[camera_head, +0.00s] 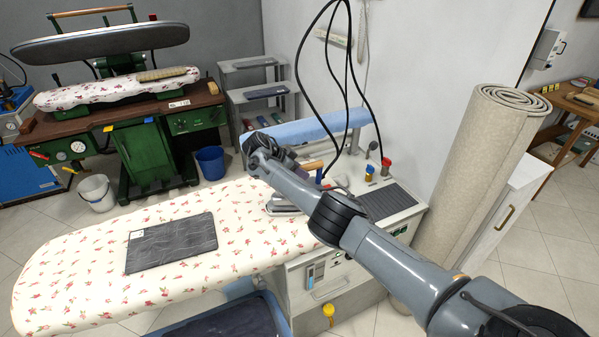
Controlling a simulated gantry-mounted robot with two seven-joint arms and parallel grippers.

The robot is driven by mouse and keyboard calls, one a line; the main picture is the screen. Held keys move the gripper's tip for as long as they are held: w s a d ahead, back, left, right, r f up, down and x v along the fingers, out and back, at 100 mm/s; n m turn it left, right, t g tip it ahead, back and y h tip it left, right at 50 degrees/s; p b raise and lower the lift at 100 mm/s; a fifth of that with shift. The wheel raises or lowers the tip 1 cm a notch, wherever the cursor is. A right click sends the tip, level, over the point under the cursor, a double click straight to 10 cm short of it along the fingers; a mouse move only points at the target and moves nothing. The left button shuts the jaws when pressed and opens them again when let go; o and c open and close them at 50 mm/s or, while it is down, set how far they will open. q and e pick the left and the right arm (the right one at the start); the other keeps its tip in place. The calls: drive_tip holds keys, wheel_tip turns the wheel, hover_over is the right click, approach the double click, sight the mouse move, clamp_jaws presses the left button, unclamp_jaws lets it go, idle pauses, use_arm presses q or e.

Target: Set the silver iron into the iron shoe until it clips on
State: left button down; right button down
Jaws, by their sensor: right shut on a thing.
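The silver iron (284,204) is low over the right end of the flowered ironing board, partly hidden behind my right arm. My right arm comes in from the lower right and bends down at the wrist. My right gripper (291,180) is shut on the iron, with its fingertips largely hidden by the arm. I cannot tell whether the iron touches the cover, and I cannot make out the iron shoe apart from the iron. My left gripper is not in view.
A folded dark cloth (172,243) lies on the flowered board (85,265). Black cables hang behind the arm. A brown handle (312,166) and red and yellow knobs (386,163) stand by the board's right end. A rolled carpet (470,180) stands at right. The board's left part is clear.

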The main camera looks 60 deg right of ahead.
drive_tip(key=shift+w+r, duration=0.1)
idle(0.3)
drive_tip(key=shift+f, duration=0.3)
idle(0.4)
drive_tip(key=shift+f+b, duration=0.35)
drive_tip(key=shift+b, duration=0.2)
idle(0.3)
drive_tip(key=shift+f, duration=0.1)
idle(0.5)
drive_tip(key=shift+r, duration=0.2)
